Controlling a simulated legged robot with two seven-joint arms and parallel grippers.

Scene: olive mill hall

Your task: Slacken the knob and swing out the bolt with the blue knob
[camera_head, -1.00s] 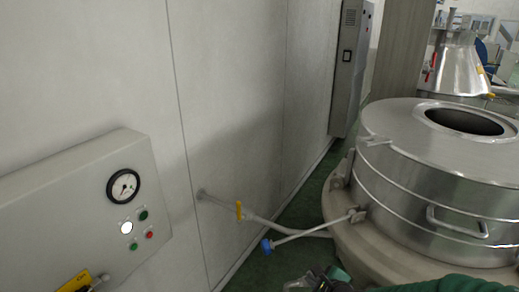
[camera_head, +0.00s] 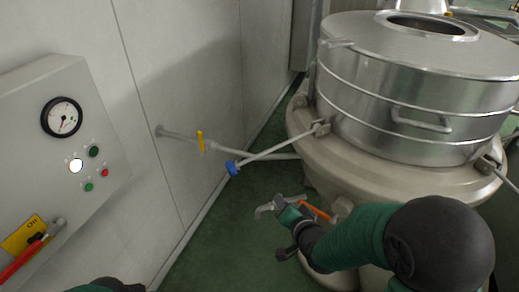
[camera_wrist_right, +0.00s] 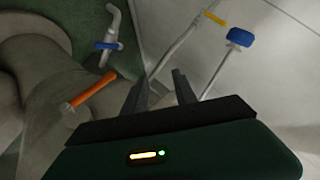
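The blue knob (camera_head: 232,168) sits on the free end of a thin metal bolt (camera_head: 275,149), which slants up and right to a bracket on the round steel vessel's rim. In the right wrist view the blue knob (camera_wrist_right: 240,37) shows at upper right, beyond my fingers. My right gripper (camera_head: 279,230) is below and right of the knob, apart from it. In the right wrist view its two dark fingers (camera_wrist_right: 160,77) stand apart with nothing between them. Of my left arm only a dark green and black piece shows at the lower left edge; its gripper is out of view.
The steel vessel (camera_head: 400,75) stands on a wide beige base (camera_head: 350,165). A yellow-handled wall pipe (camera_head: 200,140) runs behind the knob. A tap with an orange handle (camera_wrist_right: 90,92) is close to my right gripper. A control box (camera_head: 60,120) is on the left wall.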

